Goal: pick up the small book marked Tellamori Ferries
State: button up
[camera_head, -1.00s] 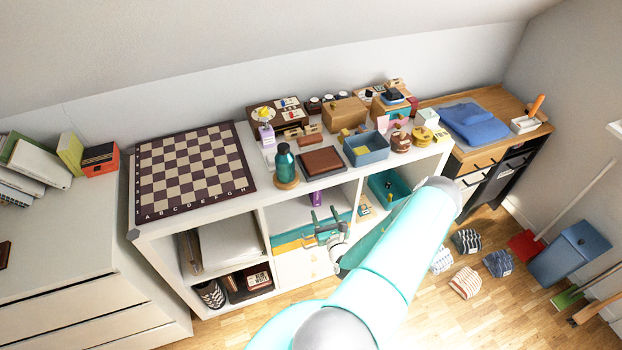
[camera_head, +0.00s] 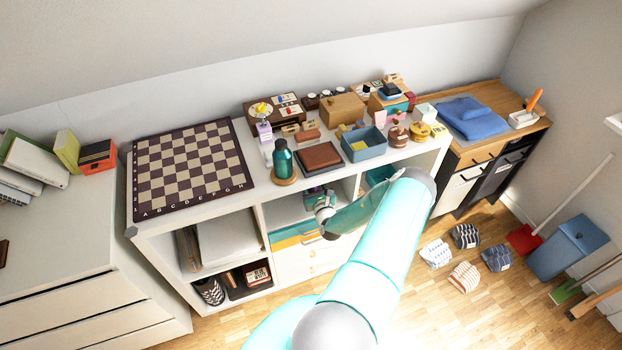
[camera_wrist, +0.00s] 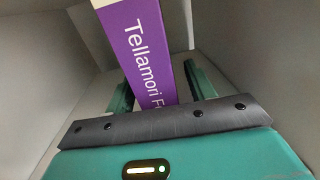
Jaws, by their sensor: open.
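The small purple book (camera_wrist: 148,45), with white lettering reading "Tellamori F...", stands in the wrist view with its lower end hidden behind my gripper's dark front bar. My gripper (camera_wrist: 160,78) is open, with one green finger on each side of the book. A gap shows beside the right finger; I cannot tell whether either finger touches it. In the head view my gripper (camera_head: 316,193) reaches into the middle upper compartment of the white shelf unit (camera_head: 200,212). The book is not clearly visible there, as my gripper covers it.
Pale compartment walls close in around my gripper in the wrist view. A teal bottle (camera_head: 282,158), a brown leather-like case (camera_head: 319,158) and a blue bin (camera_head: 364,145) stand on the shelf top just above. A drawer (camera_head: 295,235) with a teal and yellow front sits below.

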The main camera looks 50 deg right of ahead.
jog(key=shift+w+d, duration=0.15)
jog(key=shift+w, duration=0.1)
grip_shut()
jog(key=shift+d+r, duration=0.1)
jog(key=shift+r, duration=0.2)
jog(key=shift+r, duration=0.25)
